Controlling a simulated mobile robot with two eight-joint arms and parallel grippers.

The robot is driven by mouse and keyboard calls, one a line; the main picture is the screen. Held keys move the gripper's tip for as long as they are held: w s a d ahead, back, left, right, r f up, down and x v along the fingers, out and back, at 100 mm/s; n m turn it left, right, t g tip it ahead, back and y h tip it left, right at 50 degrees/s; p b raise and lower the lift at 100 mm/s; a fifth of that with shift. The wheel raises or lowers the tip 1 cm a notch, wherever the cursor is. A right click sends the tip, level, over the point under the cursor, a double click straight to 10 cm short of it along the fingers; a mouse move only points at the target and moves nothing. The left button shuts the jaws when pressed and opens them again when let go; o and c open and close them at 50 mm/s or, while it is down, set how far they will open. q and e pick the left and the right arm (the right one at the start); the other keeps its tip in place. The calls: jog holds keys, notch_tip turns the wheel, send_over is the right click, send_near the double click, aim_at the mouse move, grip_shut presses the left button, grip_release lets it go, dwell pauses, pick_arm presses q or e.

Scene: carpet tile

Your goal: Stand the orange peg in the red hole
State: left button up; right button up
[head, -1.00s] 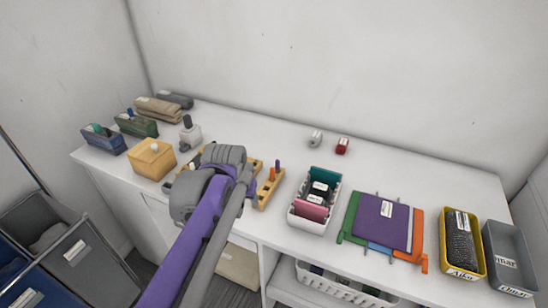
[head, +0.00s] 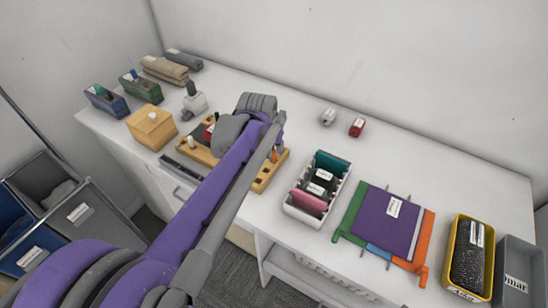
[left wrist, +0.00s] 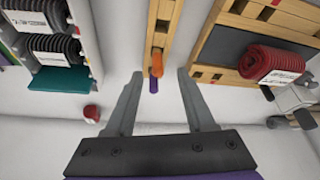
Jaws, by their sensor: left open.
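The orange peg (left wrist: 157,62) stands in a narrow wooden strip (left wrist: 161,14), beside a purple peg (left wrist: 153,84). In the head view the orange peg (head: 276,155) shows partly behind my arm, on the strip (head: 262,184). My left gripper (left wrist: 160,74) is open, its fingers on either side of the pegs in the left wrist view; contact cannot be told. A wider wooden board (left wrist: 228,47) with small coloured marks and dark holes lies beside the strip. I cannot tell which hole is the red one. My right gripper is out of view.
A dark red roll (left wrist: 272,63) lies on the wider board. A white rack (head: 295,208) stands right of the strip, and a small red item (head: 357,127) lies behind. A wooden box (head: 151,126) is at left.

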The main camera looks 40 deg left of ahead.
aim_at(273, 152)
pick_arm(q)
jog(key=x, duration=0.5)
jog(key=shift+w+d, duration=0.1)
jog(key=shift+w, duration=0.05)
grip_shut()
